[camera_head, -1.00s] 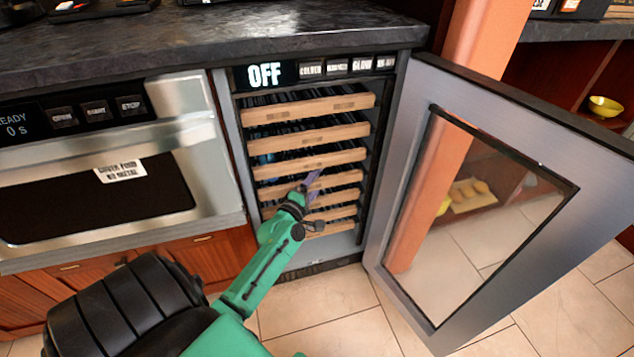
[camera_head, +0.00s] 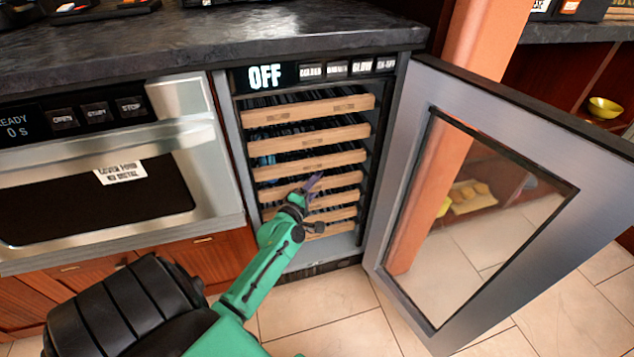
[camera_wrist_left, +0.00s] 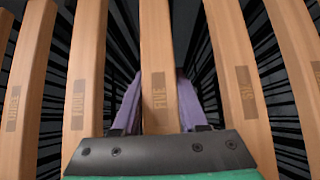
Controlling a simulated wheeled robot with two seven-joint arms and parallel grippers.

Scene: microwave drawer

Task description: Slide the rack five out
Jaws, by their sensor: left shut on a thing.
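Rack five (camera_wrist_left: 158,60) is a wooden slat with the word FIVE on it, in the middle of the left wrist view. My left gripper (camera_wrist_left: 158,100) has its purple fingers on either side of this slat and is shut on it. In the head view, the left gripper (camera_head: 313,183) is at the front of the rack stack in the open cooler, among the middle and lower racks, and hides part of them. The racks look about level with each other at the front. My right gripper is not in view.
Rack four (camera_wrist_left: 82,80) and rack six (camera_wrist_left: 243,75) flank rack five closely. The cooler's glass door (camera_head: 480,200) stands open to the right. A microwave drawer (camera_head: 110,190) is to the left. The tiled floor in front of the cooler is clear.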

